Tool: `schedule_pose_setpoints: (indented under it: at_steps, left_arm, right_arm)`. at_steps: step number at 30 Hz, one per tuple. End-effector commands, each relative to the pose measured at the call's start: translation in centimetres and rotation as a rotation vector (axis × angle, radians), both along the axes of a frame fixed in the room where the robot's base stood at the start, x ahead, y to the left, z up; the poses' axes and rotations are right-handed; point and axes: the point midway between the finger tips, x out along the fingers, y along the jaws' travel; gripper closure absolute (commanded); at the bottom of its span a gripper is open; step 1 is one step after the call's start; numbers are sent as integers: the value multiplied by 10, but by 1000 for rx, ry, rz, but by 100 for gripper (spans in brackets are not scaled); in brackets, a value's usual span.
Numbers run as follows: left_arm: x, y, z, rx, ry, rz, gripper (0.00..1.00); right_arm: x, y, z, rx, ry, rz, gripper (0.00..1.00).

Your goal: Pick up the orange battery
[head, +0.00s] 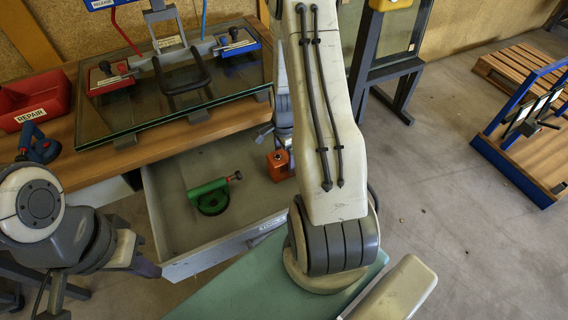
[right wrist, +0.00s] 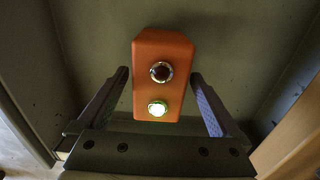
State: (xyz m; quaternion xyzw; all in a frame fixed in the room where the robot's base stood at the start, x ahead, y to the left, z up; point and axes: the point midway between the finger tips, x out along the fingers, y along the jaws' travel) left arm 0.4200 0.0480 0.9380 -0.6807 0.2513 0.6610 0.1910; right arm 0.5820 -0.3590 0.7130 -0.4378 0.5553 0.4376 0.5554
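The orange battery (head: 279,165) stands in the open grey drawer, towards its right back side. My right gripper (right wrist: 160,76) is open, with one finger on each side of the battery and a small gap visible at the left finger. In the head view my right arm hides part of this gripper. My left gripper (head: 147,268) is low at the left, by the drawer's front left corner; its fingers are not clear.
A green tool (head: 209,195) lies in the drawer (head: 165,215) left of the battery. Above is a wooden workbench (head: 195,128) with a glass frame (head: 130,117), suction lifters and a red REPAIR bin (head: 35,100). Open floor (head: 450,220) lies to the right.

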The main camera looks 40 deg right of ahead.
Motion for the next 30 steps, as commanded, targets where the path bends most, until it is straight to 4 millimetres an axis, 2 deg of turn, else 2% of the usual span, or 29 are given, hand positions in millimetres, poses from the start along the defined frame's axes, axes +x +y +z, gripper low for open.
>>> schedule_pose_setpoints:
  at_steps: [1, 5, 6, 7, 8, 20, 26, 30]
  left_arm:
    - [0, 0, 0, 0, 0, 0, 100]
    - [0, 0, 0, 0, 0, 0, 100]
    - [0, 0, 0, 0, 0, 0, 100]
    - [0, 0, 0, 0, 0, 0, 100]
    - [0, 0, 0, 0, 0, 0, 100]
    - [0, 0, 1, 0, 0, 0, 100]
    - [0, 0, 2, 0, 0, 0, 100]
    - [0, 0, 4, 0, 0, 0, 100]
  right_arm:
    - [0, 0, 0, 0, 0, 0, 19]
    - [0, 0, 0, 0, 0, 0, 69]
    - [0, 0, 0, 0, 0, 0, 84]
    - [0, 0, 0, 0, 0, 0, 96]
    - [0, 0, 0, 0, 0, 0, 100]
    - [1, -1, 5, -2, -3, 0, 100]
    - [1, -1, 22, -2, -4, 0, 100]
    - [1, -1, 44, -3, -5, 0, 100]
